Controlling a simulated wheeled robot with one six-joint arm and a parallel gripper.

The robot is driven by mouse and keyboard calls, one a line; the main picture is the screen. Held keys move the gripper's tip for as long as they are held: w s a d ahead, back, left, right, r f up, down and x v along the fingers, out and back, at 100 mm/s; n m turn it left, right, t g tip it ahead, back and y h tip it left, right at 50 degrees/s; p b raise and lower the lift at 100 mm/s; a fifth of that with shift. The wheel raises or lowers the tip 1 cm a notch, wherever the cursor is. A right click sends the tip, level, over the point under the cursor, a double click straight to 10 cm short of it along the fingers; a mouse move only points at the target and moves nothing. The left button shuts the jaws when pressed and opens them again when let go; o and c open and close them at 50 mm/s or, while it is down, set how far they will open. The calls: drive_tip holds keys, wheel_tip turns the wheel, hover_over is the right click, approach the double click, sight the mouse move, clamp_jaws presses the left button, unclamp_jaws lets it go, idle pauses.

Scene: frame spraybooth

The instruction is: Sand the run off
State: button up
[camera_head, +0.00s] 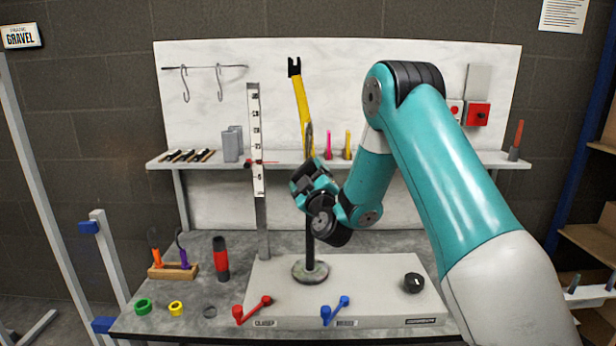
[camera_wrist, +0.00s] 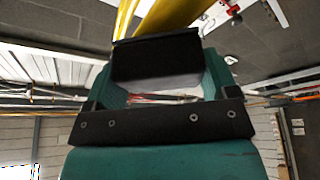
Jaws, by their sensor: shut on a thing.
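A yellow tube with a black top end (camera_head: 300,95) stands tilted in front of the white back panel. Its lower part runs down behind my gripper (camera_head: 311,172). A dark post rises from a round base (camera_head: 310,271) on the bench plate, below and behind my wrist. In the wrist view a black block (camera_wrist: 156,62) sits between my teal jaws, which are shut on it. The yellow tube (camera_wrist: 178,14) passes just beyond the block at the top; I cannot tell whether they touch. I cannot make out the run on the tube.
A graduated upright scale (camera_head: 255,140) stands left of the post. A red lever (camera_head: 252,310), a blue lever (camera_head: 336,311) and a black knob (camera_head: 413,283) are on the plate. A shelf (camera_head: 280,157) with small tools crosses behind. A red-and-black cylinder (camera_head: 220,259) stands at left.

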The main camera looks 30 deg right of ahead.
sight(304, 111)
drive_tip(key=shift+r, duration=0.15)
wheel_tip(304, 111, up, 14)
drive_tip(key=p, duration=1.7)
drive_tip(key=shift+w+d+r, duration=0.1)
drive_tip(key=shift+w+r, duration=0.05)
drive_tip(key=shift+r, duration=0.1)
drive_tip(key=shift+f+b, duration=5.15)
drive_tip(key=shift+f, duration=2.35)
drive_tip(key=shift+s+a+r, duration=0.1)
drive_tip(key=shift+s+a, duration=0.45)
drive_tip(key=shift+s, duration=0.3)
drive_tip(key=shift+s+a, duration=0.6)
drive_tip(key=shift+s, duration=0.3)
drive_tip(key=shift+s+a+r, duration=0.1)
drive_tip(key=shift+s+a, duration=0.45)
drive_tip(key=shift+s, duration=0.3)
drive_tip(key=shift+f, duration=0.1)
drive_tip(key=shift+s+a+b, duration=0.15)
drive_tip(key=shift+s+a, duration=0.3)
drive_tip(key=shift+s, duration=0.2)
drive_tip(key=shift+s+a+b, duration=0.15)
drive_tip(key=shift+s+a, duration=0.25)
drive_tip(key=shift+s, duration=0.2)
